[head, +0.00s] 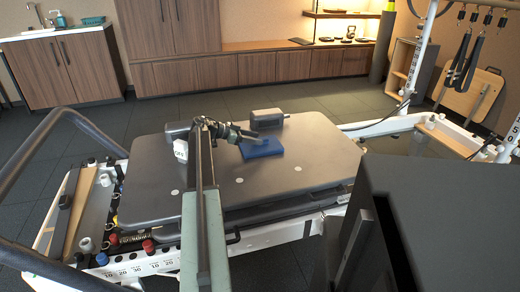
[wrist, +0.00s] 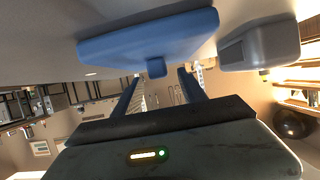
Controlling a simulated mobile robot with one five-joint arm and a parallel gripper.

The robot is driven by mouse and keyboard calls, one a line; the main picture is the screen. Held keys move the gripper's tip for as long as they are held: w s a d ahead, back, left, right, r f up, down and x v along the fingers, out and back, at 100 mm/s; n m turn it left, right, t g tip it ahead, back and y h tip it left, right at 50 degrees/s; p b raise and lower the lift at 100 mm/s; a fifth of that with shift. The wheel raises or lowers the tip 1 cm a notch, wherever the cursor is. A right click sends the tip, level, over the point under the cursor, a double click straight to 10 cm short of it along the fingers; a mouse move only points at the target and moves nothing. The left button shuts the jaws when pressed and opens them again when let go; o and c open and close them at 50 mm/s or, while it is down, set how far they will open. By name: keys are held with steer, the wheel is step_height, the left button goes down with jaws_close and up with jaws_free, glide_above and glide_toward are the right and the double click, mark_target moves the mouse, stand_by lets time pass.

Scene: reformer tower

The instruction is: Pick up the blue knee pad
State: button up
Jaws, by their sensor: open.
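The blue knee pad (head: 262,149) lies flat on the dark grey carriage top (head: 300,178) in the head view. It fills the upper middle of the wrist view (wrist: 150,38), with a small blue tab (wrist: 156,67) on its near edge. My gripper (head: 248,136) is just above the pad's left back edge in the head view. In the wrist view its two fingers (wrist: 158,84) are apart and empty, with the tab in line with the gap between them. I cannot tell whether a finger touches the pad.
A grey shoulder block (head: 267,118) stands behind the pad and shows right of it in the wrist view (wrist: 262,45). Another dark block (head: 178,130) stands to the left, behind my arm. A dark tube rail (head: 50,150) curves at far left. The carriage right of the pad is clear.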

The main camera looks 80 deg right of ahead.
mark_target(271, 145)
steer(key=x, duration=0.3)
steer(key=shift+s+d+f+b, duration=0.1)
steer(key=shift+s+b, duration=0.1)
steer(key=shift+b, duration=0.2)
jaws_close()
